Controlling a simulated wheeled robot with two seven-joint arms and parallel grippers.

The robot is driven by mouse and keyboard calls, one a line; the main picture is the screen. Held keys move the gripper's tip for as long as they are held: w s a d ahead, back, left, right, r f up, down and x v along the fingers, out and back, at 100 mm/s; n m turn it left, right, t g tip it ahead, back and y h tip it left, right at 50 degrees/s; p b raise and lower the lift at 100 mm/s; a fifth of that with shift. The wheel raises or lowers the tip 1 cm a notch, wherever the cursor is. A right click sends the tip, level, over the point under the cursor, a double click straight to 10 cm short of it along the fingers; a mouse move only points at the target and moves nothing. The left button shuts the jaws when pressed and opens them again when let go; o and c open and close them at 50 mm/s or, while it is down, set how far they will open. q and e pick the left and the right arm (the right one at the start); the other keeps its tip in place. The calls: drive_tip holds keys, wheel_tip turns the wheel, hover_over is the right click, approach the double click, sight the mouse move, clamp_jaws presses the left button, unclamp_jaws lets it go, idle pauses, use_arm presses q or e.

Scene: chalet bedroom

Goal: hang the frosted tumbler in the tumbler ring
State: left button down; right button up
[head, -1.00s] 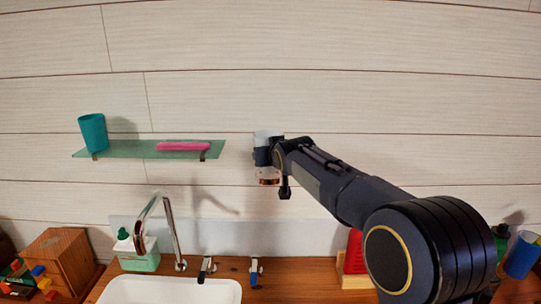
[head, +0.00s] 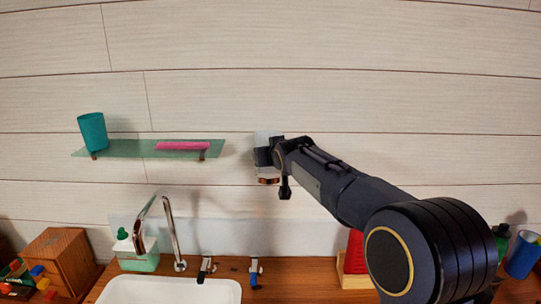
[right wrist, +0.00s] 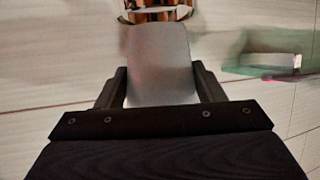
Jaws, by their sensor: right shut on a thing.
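The frosted tumbler (head: 263,136) is a pale, greyish cup in front of the wall, right of the glass shelf. My right gripper (head: 268,157) is shut on it; the right wrist view shows the tumbler (right wrist: 158,65) between the two dark fingers. The coppery tumbler ring (head: 269,181) is just below the gripper in the head view. The ring (right wrist: 158,13) also shows at the top edge of the right wrist view, at the tumbler's far end. I cannot tell whether that end is inside the ring. My left gripper is out of view.
A glass shelf (head: 135,149) holds a teal cup (head: 92,132) and a pink bar (head: 183,146). Below are a faucet (head: 172,232), a white basin (head: 170,290) and a green soap bottle (head: 138,258). The wall above the gripper is clear.

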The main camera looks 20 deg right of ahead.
sight(271, 169)
drive_tip(key=shift+f+b, duration=1.9)
drive_tip(key=shift+f, duration=0.2)
drive_tip(key=o, duration=1.2)
drive_tip(key=b+v, duration=0.2)
drive_tip(key=v, duration=0.4)
drive_tip(key=shift+s+a+r+b, duration=0.1)
drive_tip(key=shift+s+a+b, duration=0.05)
drive_tip(key=shift+s+b, duration=0.2)
drive_tip(key=shift+s+r, duration=0.25)
drive_tip(key=shift+s, duration=0.3)
